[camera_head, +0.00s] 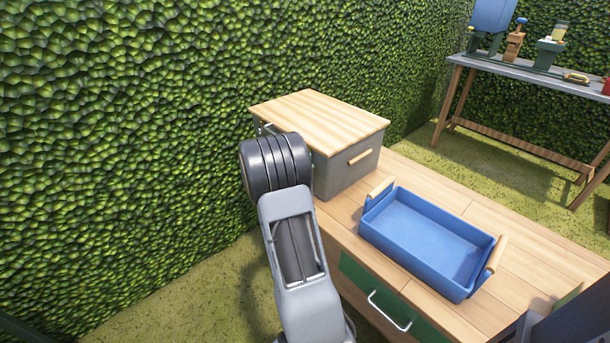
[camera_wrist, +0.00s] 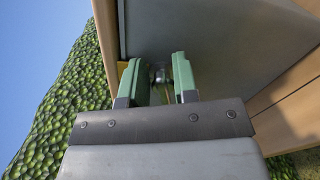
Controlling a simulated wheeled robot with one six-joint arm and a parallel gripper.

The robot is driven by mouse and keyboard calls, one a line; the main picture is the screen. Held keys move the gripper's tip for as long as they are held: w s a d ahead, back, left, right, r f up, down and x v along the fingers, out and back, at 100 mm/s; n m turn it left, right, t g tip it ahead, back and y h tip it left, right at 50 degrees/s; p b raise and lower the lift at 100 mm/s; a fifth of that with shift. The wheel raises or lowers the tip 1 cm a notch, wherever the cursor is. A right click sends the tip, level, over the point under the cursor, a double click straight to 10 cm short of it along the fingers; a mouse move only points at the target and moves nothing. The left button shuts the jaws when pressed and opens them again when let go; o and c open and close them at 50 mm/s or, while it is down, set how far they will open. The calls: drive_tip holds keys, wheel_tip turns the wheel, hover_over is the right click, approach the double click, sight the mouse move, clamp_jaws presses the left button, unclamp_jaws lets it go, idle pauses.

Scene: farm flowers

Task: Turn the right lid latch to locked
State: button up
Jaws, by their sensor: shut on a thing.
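A grey box (camera_head: 340,178) with a pale wooden lid (camera_head: 322,116) stands on the wooden bench. The lid is down on it. In the wrist view my gripper (camera_wrist: 159,74) has its two green fingers closed about a small silver piece (camera_wrist: 160,73) at the grey box wall (camera_wrist: 215,35). This looks like the lid latch, mostly hidden between the fingers, so its turn position cannot be told. The lid's edge (camera_wrist: 107,28) runs along the left there, with a yellow bit (camera_wrist: 122,67) near the fingers. In the head view my arm hides the gripper and much of the box's front.
A blue tray (camera_head: 375,233) with wooden handles sits on the bench (camera_head: 445,195), right of the box. A green drawer front (camera_head: 358,273) with a metal handle is below. A hedge (camera_head: 130,120) rises close behind. A second table (camera_head: 535,82) stands at the back right.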

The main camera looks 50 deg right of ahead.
drive_tip(key=f+m+b, duration=0.1)
drive_tip(key=m+b, duration=0.1)
drive_tip(key=b, duration=0.3)
drive_tip(key=shift+s+f+m, duration=0.1)
drive_tip(key=shift+m, duration=0.3)
drive_tip(key=shift+m+b, duration=0.5)
drive_tip(key=shift+b, duration=0.5)
drive_tip(key=shift+r, duration=0.2)
drive_tip(key=o, duration=0.8)
drive_tip(key=a, duration=0.4)
drive_tip(key=w+a+p, duration=0.1)
drive_tip(key=a, duration=0.8)
drive_tip(key=shift+w+a+p, duration=0.25)
drive_tip(key=shift+a+p, duration=0.15)
